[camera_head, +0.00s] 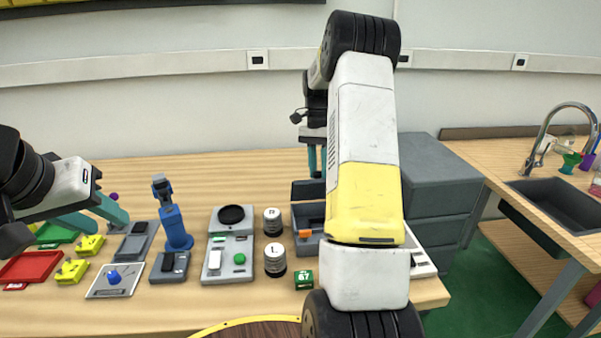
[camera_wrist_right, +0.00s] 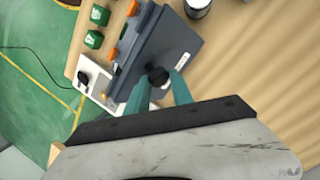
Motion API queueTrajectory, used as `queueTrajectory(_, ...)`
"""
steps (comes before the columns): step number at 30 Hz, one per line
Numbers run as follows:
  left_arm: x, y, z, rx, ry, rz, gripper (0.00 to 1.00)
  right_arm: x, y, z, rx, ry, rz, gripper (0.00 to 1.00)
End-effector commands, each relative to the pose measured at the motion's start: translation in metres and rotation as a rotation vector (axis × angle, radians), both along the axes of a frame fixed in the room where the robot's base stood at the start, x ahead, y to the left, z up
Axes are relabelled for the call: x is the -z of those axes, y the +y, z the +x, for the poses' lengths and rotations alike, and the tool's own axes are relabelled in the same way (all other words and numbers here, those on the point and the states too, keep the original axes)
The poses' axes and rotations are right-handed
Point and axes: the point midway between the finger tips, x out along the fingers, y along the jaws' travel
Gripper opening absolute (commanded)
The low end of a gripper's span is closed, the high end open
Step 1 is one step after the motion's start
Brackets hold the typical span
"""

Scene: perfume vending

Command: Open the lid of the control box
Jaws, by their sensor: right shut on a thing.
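The control box (camera_head: 309,242) is a dark blue-grey box behind the right arm, which hides its right side. Its lid (camera_head: 306,190) shows as a dark panel at the box's rear edge and looks raised; its exact angle is unclear. In the right wrist view, a blue-grey panel (camera_wrist_right: 181,43) carries a round black knob (camera_wrist_right: 158,77) and a white label. My right gripper (camera_wrist_right: 160,84) has its teal fingers closed around this knob. In the head view this gripper (camera_head: 318,172) is just above the lid. My left gripper (camera_head: 100,219) is open and empty at the left.
Two round jars (camera_head: 275,260) and a grey panel with a green button (camera_head: 239,259) stand left of the box. A green cube (camera_head: 303,280) is in front. A blue device (camera_head: 176,230) and red tray (camera_head: 31,267) are further left. Grey drawers (camera_head: 437,180) stand right.

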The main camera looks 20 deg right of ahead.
Motion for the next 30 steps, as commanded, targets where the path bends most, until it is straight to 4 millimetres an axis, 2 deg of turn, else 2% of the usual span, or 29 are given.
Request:
queueTrajectory(1,0.000,0.000,0.000,0.000,0.000,0.000,0.36,0.004,0.006,0.008,-0.006,-0.005,0.010,0.00)
queueTrajectory(18,0.000,0.000,0.000,0.000,0.000,0.000,0.36,0.014,-0.004,0.066,-0.011,-0.002,0.016,0.00)
queueTrajectory(30,0.000,0.000,0.000,0.000,0.000,0.000,0.36,0.027,-0.009,0.089,-0.010,-0.001,0.016,0.00)
